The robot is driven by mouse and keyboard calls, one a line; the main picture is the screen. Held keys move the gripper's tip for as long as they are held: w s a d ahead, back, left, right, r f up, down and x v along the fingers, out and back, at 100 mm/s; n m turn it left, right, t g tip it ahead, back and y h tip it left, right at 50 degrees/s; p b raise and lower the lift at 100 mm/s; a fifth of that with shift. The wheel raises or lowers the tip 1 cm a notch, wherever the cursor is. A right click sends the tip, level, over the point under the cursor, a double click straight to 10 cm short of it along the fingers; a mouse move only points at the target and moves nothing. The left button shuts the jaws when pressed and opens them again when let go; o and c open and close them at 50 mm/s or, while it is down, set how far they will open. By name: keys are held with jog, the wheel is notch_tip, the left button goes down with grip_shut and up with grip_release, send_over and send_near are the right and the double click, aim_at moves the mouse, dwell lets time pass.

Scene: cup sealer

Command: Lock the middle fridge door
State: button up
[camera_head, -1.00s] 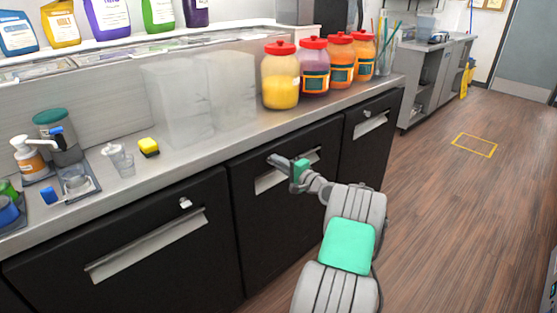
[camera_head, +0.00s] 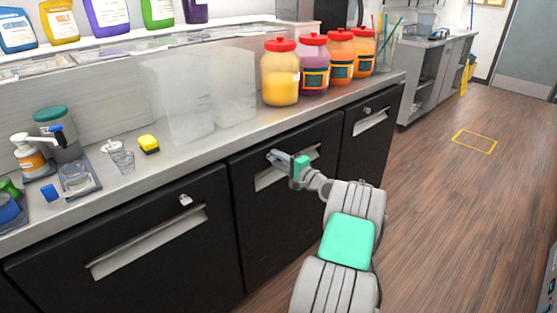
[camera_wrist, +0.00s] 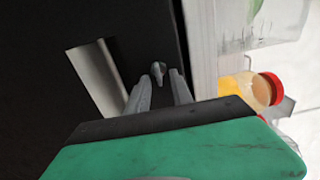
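The middle fridge door (camera_head: 262,222) is black, looks shut, and sits under the steel counter. Its pale handle (camera_head: 268,180) is partly hidden by my gripper (camera_head: 272,156), which is at the door's upper part. In the wrist view, a small metal key or lock (camera_wrist: 158,70) stands on the dark door face, just beyond and between the tips of my gripper (camera_wrist: 161,82). The fingers are apart, with a gap between them, and are not pressed on the key. The middle door's handle (camera_wrist: 95,75) lies to the left there. My arm hides the door's lower right.
The left door (camera_head: 120,262) has its own lock (camera_head: 185,200) and handle. The right door (camera_head: 372,128) also has a lock and handle. The counter edge (camera_head: 215,152) runs just above my gripper, with jars (camera_head: 280,80) on top. The floor at right is clear.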

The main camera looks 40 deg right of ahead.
jog(key=shift+s, duration=0.1)
jog(key=s, duration=0.7)
jog(key=shift+s, duration=0.35)
jog(key=shift+d, duration=0.1)
